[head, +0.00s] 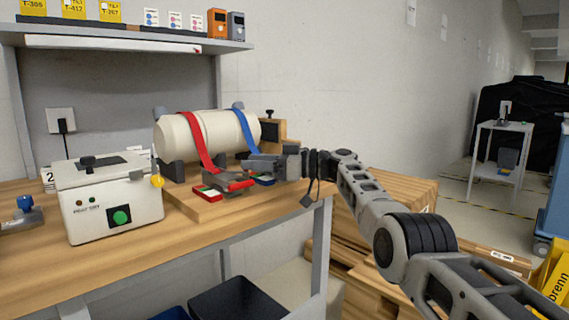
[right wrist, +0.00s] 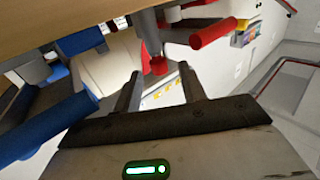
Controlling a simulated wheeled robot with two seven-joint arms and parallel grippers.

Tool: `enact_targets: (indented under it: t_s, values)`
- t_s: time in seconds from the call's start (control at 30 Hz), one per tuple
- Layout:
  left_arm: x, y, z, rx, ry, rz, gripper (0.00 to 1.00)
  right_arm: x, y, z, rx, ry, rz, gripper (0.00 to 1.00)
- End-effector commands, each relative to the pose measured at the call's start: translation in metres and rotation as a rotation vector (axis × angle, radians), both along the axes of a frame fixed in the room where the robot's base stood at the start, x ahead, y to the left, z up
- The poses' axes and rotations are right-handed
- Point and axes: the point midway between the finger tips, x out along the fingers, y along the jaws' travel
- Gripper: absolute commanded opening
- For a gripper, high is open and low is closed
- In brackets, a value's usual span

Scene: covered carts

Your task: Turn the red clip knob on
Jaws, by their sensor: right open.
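The red strap (head: 200,145) runs over a white cylinder (head: 178,135) down to a red clip (head: 238,185) at the front of a wooden board. In the right wrist view, a red knob (right wrist: 158,66) shows just beyond my fingertips, with a red handle (right wrist: 212,33) near it. My right gripper (head: 252,165) reaches in from the right, close to the red clip. In the right wrist view its two fingers (right wrist: 160,85) are apart with nothing held between them. I cannot tell whether a finger touches the knob. My left gripper is not in view.
A blue strap (head: 246,130) and its clip (head: 263,180) lie right beside the red one; the blue handle (right wrist: 45,125) is close to my right gripper. A white box with a green button (head: 110,205) stands left. A shelf (head: 120,38) hangs above.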

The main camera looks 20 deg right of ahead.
Motion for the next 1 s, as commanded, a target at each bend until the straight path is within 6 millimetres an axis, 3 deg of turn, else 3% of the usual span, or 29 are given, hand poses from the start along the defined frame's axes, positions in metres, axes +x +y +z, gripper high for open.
enact_targets:
  t_s: [0.23, 0.5, 0.7, 1.0]
  values:
    - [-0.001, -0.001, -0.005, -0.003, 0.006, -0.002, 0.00, -0.015, -0.023, -0.003, -0.005, -0.002, -0.004, 0.41]
    - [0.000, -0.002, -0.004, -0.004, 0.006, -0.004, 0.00, -0.053, -0.082, 0.000, -0.002, -0.002, -0.007, 0.41]
    - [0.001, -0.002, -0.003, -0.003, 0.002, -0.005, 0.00, -0.074, -0.114, 0.000, -0.002, -0.001, -0.006, 0.41]
    - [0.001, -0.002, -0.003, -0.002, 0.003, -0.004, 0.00, -0.086, -0.132, 0.000, -0.001, -0.001, -0.004, 0.41]
